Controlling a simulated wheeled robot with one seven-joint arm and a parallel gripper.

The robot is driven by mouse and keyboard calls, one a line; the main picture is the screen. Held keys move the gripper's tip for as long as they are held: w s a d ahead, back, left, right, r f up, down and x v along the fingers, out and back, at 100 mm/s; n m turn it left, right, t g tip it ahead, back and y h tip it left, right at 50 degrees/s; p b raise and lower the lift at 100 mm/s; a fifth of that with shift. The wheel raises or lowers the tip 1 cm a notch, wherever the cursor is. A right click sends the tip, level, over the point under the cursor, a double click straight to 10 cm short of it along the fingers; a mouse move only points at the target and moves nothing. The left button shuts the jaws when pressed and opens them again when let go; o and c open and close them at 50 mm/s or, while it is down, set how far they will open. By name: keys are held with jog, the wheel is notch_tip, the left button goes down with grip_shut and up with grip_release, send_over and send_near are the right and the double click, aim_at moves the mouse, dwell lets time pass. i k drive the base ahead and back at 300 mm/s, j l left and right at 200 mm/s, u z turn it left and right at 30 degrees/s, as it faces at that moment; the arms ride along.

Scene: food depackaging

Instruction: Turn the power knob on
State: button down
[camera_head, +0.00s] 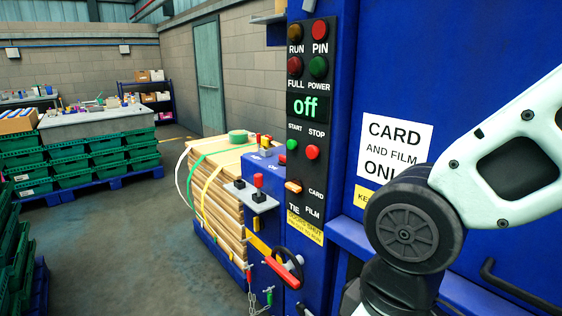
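A black control panel (308,130) is on the blue machine. A green lamp (318,67) sits above the word POWER. A small blue box (262,160) juts out left of the panel, with a red and yellow control (264,142) on top between markings that seem to read OFF and ON. Below it a red-topped lever (258,181) stands on a grey plate. I cannot tell for sure which control is the power knob. My arm comes in from the right, in front of the machine. My gripper is out of view.
A green start button (292,144), a red stop button (312,152) and an orange card/film switch (293,186) are on the panel. Strapped cardboard (222,200) stands left of the machine.

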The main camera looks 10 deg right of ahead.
aim_at(281, 157)
jog(key=i+j+z, duration=0.2)
jog(key=z, duration=0.2)
jog(key=i+j+z, duration=0.15)
jog(key=z, duration=0.3)
jog(key=i+j+z, duration=0.15)
jog(key=j, duration=0.3)
jog(key=i+j+z, duration=0.1)
jog(key=j, duration=0.4)
jog(key=i+j+z, duration=0.15)
jog(key=j, duration=0.35)
jog(key=i+j+z, duration=0.1)
jog(key=j, duration=0.4)
